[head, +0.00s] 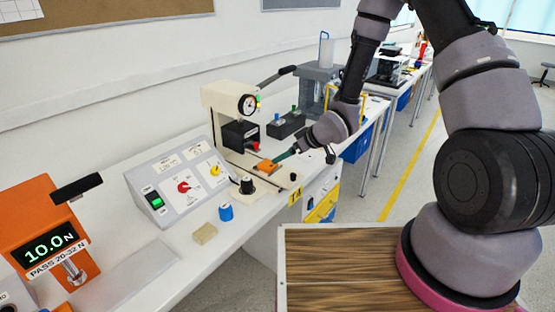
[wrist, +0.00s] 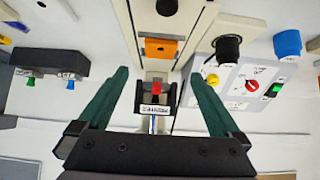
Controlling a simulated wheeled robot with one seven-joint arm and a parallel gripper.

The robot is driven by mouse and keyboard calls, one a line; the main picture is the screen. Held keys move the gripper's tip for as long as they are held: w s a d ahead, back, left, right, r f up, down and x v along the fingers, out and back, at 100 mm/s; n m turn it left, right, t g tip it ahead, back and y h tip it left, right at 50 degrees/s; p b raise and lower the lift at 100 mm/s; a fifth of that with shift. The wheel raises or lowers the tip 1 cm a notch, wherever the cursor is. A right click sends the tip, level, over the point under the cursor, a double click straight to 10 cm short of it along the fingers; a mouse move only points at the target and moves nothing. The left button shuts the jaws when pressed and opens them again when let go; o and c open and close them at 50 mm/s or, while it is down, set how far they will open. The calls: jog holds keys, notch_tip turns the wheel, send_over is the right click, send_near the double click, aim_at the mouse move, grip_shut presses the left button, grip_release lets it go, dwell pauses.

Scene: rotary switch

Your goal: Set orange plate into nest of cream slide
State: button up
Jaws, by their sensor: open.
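The orange plate (head: 267,166) lies on the cream slide (head: 247,160) in front of the cream press (head: 222,103). In the wrist view the orange plate (wrist: 161,48) sits between the pale rails of the cream slide (wrist: 196,40); whether it is fully seated in the nest I cannot tell. My gripper (head: 287,154) is just beside and above the plate in the head view. In the wrist view my gripper (wrist: 159,73) has its green fingers wide apart with nothing between their tips. The plate is clear of both fingers.
The press's black block with a red tip (wrist: 155,86) shows between my fingers. A dark block with switches (head: 287,124) stands behind.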

jog(key=shift+v, duration=1.25)
jog(key=d+r+m+t+h, duration=0.1)
jog(key=d+r+m+h, duration=0.2)
jog(key=d+r, duration=0.65)
jog(key=d+r+m+t+h, duration=0.1)
jog(key=d+r+m+h, duration=0.4)
jog(key=r, duration=0.8)
jog(key=s+d+r+m+y, duration=0.1)
jog(key=s+d+r+m, duration=0.1)
jog(key=s+r, duration=0.5)
jog(key=s+d+r+m+y, duration=0.1)
jog(key=s+d+r+m, duration=0.2)
jog(key=s+r, duration=0.5)
jog(key=s+m, duration=0.1)
jog(key=s, duration=0.5)
jog(key=shift+s+d+r+m+g+y, duration=0.25)
jog(key=shift+s+d+m+g+y, duration=0.05)
jog(key=shift+s, duration=0.05)
